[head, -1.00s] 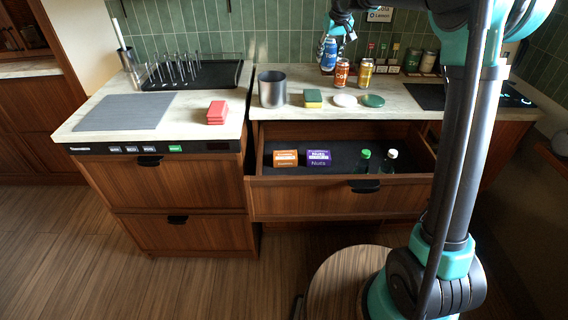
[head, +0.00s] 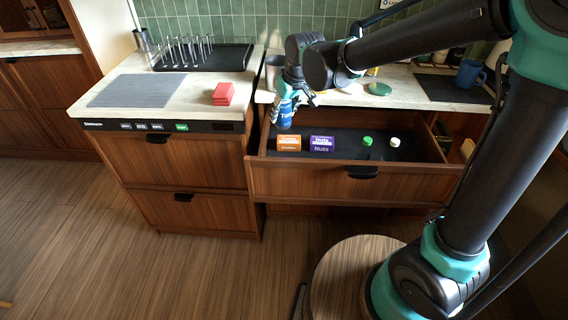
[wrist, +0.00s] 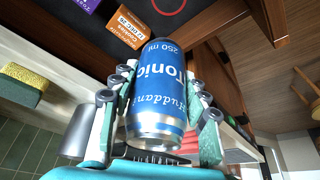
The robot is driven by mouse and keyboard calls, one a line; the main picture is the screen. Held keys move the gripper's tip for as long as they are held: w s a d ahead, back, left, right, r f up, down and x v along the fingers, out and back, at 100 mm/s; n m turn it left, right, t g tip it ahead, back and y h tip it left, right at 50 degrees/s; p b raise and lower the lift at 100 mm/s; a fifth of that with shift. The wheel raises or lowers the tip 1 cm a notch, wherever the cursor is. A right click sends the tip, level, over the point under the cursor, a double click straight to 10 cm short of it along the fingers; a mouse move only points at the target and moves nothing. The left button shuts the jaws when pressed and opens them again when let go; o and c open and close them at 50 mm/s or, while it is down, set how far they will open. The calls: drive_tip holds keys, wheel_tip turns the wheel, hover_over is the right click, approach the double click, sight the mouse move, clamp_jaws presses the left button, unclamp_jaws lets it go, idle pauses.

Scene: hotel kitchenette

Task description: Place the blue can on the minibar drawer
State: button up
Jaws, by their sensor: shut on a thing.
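The blue can (head: 285,113), marked Tonic, is held upright by my gripper (head: 289,97), which is shut on its upper part. In the wrist view the blue can (wrist: 162,85) sits between both fingers of my gripper (wrist: 160,110). In the head view the can appears over the back left part of the open minibar drawer (head: 330,184), behind the orange box; whether it touches the drawer floor cannot be told. The drawer holds an orange box (head: 288,143), a purple Nuts box (head: 321,144), a green-capped bottle (head: 367,142) and a white-capped bottle (head: 394,143).
A green disc (head: 379,89) and a blue mug (head: 469,74) are on the right counter. A green-and-yellow sponge (wrist: 24,84) shows in the wrist view. The drawer's middle back floor is clear.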

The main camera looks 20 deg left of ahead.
wheel_tip(320, 180, down, 19)
drive_tip(key=shift+r, duration=0.15)
idle(0.4)
drive_tip(key=o, duration=1.4)
drive_tip(key=v, duration=1.2)
drive_tip(key=shift+w+a+r, duration=0.1)
